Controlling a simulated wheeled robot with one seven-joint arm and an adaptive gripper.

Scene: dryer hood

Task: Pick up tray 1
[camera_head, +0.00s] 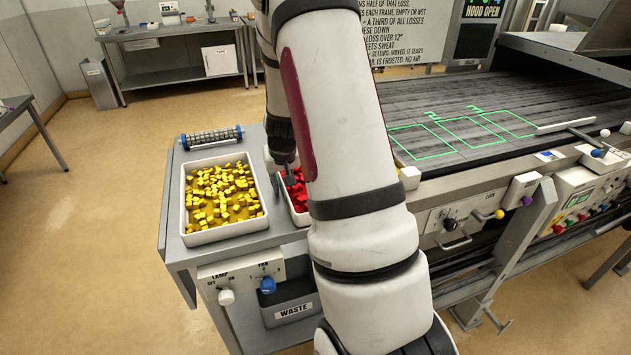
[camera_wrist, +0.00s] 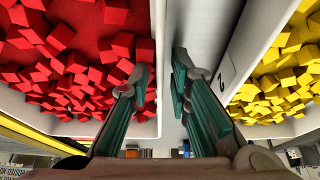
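A white tray of red cubes (camera_head: 292,211) is mostly hidden behind my arm in the head view. It fills the left of the wrist view, where its near side wall (camera_wrist: 158,100) shows. A white tray of yellow cubes (camera_head: 187,203) stands to its left in the head view; in the wrist view its wall (camera_wrist: 235,60) bears a mark like a 2. No number shows on the red tray. My gripper (camera_wrist: 162,78) is open and empty, one finger on the red cubes' side and one over the gap, with the red tray's wall between them. Contact cannot be told.
Both trays stand on a grey metal bench (camera_head: 180,250). A dark ridged roller (camera_head: 212,138) lies behind the yellow tray. A waste bin (camera_head: 290,308) sits below the front edge. The dryer belt (camera_head: 460,135) with green outlined rectangles lies to the right and looks clear.

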